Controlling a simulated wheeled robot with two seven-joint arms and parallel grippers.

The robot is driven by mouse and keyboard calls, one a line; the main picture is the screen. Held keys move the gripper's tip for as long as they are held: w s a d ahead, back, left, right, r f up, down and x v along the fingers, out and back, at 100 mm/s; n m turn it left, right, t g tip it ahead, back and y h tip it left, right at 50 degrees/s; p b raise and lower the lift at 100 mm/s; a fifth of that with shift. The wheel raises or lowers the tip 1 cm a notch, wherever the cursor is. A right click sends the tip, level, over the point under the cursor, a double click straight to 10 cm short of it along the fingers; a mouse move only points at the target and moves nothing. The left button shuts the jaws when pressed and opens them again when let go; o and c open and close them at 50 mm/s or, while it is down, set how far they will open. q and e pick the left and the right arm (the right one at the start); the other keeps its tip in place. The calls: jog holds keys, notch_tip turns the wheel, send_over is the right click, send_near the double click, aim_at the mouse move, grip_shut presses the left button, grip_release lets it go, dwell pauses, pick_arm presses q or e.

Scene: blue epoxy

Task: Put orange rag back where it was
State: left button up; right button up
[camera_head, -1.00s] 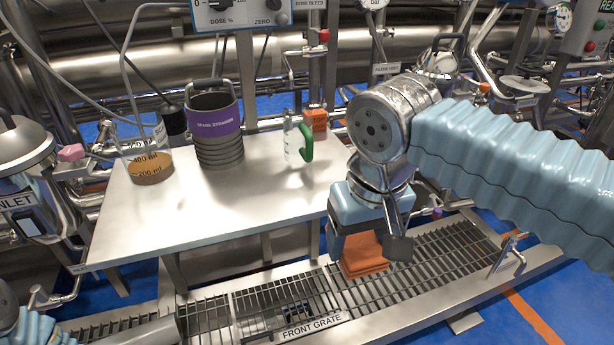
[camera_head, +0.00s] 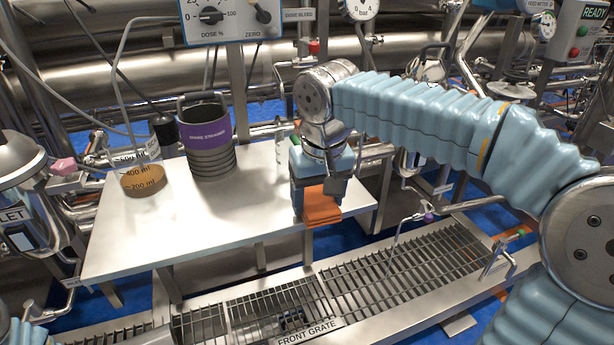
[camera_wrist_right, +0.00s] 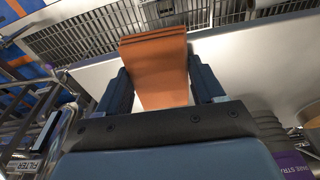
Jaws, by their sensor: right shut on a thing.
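The orange rag (camera_head: 321,206) is folded and hangs between the fingers of my right gripper (camera_head: 318,200), at the right front part of the steel table (camera_head: 200,225). In the right wrist view the rag (camera_wrist_right: 155,70) is held between the two dark fingers (camera_wrist_right: 160,88), with the table's edge and the grate beyond it. I cannot tell whether the rag touches the table top. My left gripper is not in view; only a bit of light blue sleeve shows at the lower left corner.
A purple-banded strainer pot (camera_head: 207,140) and a beaker of amber liquid (camera_head: 143,178) stand on the table's left part. A clear vessel (camera_head: 283,150) stands behind my right gripper, partly hidden. The table's middle front is clear.

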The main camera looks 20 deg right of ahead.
jog(key=w+p, duration=0.1)
jog(key=w, duration=0.3)
jog(key=shift+w+d+r, duration=0.1)
jog(key=shift+w+r, duration=0.05)
jog(key=shift+w, duration=0.2)
jog(key=shift+w+p, duration=0.25)
jog(key=shift+p, duration=0.05)
jog(key=shift+f, duration=0.2)
jog(key=o, duration=1.4)
jog(key=shift+b, duration=0.3)
